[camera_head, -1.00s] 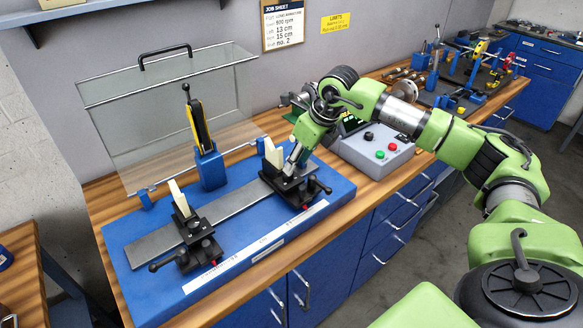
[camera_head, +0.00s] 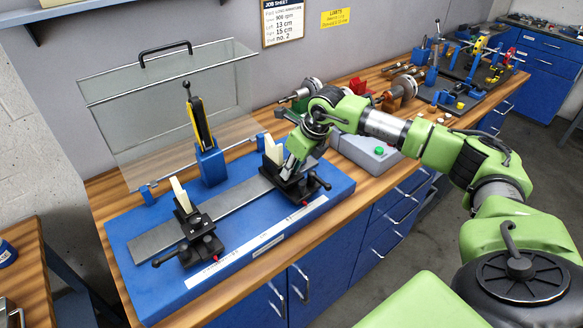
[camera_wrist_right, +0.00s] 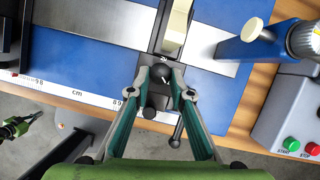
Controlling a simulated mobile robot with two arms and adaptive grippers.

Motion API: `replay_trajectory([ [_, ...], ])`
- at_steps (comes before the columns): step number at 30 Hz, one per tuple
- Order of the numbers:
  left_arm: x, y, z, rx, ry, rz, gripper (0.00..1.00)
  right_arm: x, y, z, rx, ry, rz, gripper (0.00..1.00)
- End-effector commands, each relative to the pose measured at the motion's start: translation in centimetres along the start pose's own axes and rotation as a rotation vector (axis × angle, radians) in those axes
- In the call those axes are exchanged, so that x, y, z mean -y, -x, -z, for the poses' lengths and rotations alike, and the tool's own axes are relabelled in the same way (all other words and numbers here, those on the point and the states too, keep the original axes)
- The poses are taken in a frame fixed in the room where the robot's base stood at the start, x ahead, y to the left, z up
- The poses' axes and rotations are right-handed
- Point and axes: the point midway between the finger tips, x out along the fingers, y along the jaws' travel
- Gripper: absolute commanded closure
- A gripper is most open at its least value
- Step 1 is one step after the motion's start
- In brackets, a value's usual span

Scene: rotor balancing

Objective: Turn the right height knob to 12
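The right support is a black carriage (camera_head: 296,188) with a cream upright block (camera_head: 273,150), on the right part of the blue balancing stand. My right gripper (camera_head: 288,166) points down at this carriage in the head view. In the right wrist view, its two fingertips (camera_wrist_right: 162,80) flank a round black knob (camera_wrist_right: 160,72), one on each side. I cannot tell whether they press on it. A small white scale mark shows beside the knob, too small to read surely. A black clamp lever (camera_wrist_right: 177,132) lies just below the fingertips. My left gripper is not in view.
The left support (camera_head: 192,232) stands on the same steel rail (camera_head: 235,199). A clear guard (camera_head: 150,110) stands raised behind. A grey control box (camera_head: 370,155) with a green button is right of the stand. Rotors and tools fill the bench's far right.

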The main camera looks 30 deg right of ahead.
Motion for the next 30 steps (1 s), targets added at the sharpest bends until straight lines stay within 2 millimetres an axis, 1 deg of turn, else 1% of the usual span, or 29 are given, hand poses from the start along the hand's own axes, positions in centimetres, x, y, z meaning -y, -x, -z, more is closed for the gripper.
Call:
replay_trajectory([
  [5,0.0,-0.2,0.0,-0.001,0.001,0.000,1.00,0.0,0.0,0.0,0.001,-0.017,0.008,1.00],
  [11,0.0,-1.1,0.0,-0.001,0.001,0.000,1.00,-0.2,-0.2,0.0,0.002,-0.095,0.041,1.00],
  [24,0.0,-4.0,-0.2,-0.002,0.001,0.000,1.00,-0.6,-0.2,-0.2,0.005,-0.401,0.166,1.00],
  [30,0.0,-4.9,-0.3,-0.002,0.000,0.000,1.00,-0.7,-0.2,-0.3,0.006,-0.514,0.212,1.00],
])
